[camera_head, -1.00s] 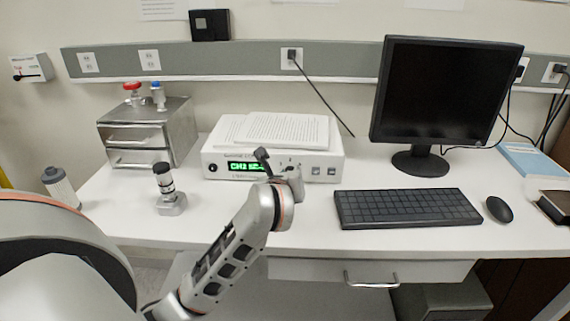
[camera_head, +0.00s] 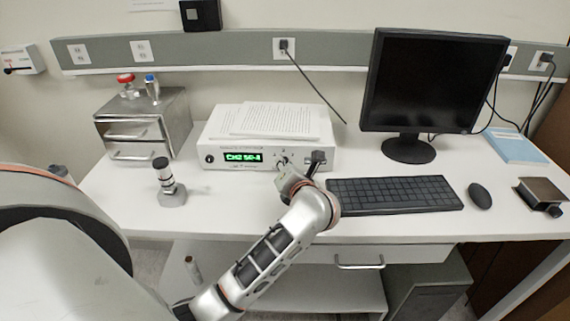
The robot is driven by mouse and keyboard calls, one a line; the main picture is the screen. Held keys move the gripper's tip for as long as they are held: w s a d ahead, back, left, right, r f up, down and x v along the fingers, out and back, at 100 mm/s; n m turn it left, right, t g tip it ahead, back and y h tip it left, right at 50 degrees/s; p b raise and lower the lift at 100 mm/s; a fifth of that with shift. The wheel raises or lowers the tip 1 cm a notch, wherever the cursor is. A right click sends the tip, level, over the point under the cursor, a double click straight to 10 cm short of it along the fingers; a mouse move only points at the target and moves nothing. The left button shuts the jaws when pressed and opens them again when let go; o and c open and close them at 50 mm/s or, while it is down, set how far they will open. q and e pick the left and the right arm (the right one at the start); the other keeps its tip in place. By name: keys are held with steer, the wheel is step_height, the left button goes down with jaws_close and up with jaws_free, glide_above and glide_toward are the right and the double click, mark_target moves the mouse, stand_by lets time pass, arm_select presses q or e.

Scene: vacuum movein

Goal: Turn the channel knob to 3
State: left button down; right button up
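The white controller box (camera_head: 225,171) stands at the back of the desk, its front panel facing me. Its green display (camera_head: 243,157) seems to read CH2, with further characters too small to be sure of. A knob (camera_head: 282,160) with marks around it is on the right half of the panel, partly hidden by my gripper. My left gripper (camera_head: 285,173) is at the panel, right by this knob. I cannot tell whether it touches the knob or how far its fingers are apart. My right gripper is not in view.
Papers (camera_head: 268,121) lie on the box. A small gauge-like device (camera_head: 171,190) and a metal drawer unit (camera_head: 146,125) stand to the left. A keyboard (camera_head: 392,194), a monitor (camera_head: 435,80) and a mouse (camera_head: 480,196) are to the right. The desk front is clear left of my arm.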

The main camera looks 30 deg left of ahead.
arm_select(q)
steer(key=m+y, duration=0.1)
steer(key=m, duration=0.1)
steer(key=m+y, duration=0.1)
steer(key=m, duration=0.1)
steer(key=shift+d+f+m, duration=0.15)
steer(key=shift+f+m, duration=0.25)
steer(key=shift+y, duration=0.3)
steer(key=c, duration=1.8)
jaws_free()
steer(key=shift+w+r, duration=0.1)
steer(key=shift+r, duration=0.1)
